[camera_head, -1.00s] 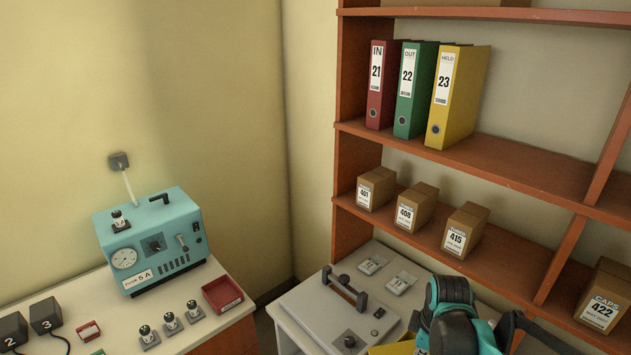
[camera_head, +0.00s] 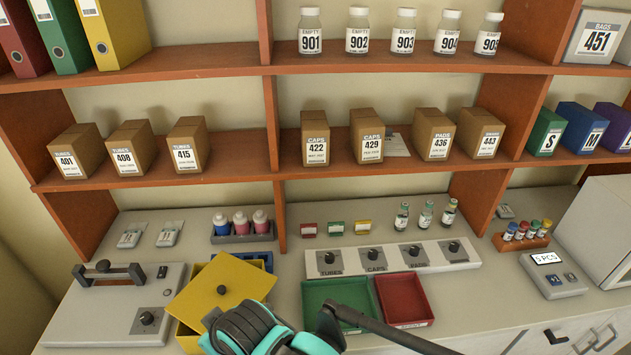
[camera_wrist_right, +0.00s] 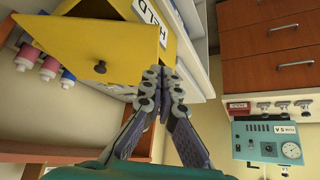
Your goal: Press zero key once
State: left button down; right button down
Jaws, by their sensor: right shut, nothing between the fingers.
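A small grey counting device (camera_head: 568,284) with a display (camera_head: 546,258) reading "5 PCS" stands at the right of the bench in the head view. It has two small blue keys (camera_head: 556,281) on its front; their markings are too small to read, so I cannot tell which is zero. My right arm reaches over the front of the bench at bottom centre, well left of the device. Its fingers are not clearly visible there. In the right wrist view my right gripper (camera_wrist_right: 165,74) is shut and empty, close to the yellow box. My left gripper is not in view.
A yellow box with a tilted lid (camera_head: 240,283), a green tray (camera_head: 335,296) and a red tray (camera_head: 404,300) lie near my arm. A dial panel (camera_head: 395,258), vials (camera_head: 425,214) and a rack of coloured tubes (camera_head: 522,236) stand behind. A white cabinet (camera_head: 605,225) is beside the device.

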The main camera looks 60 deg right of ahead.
aim_at(570, 276)
jog(key=z, duration=3.55)
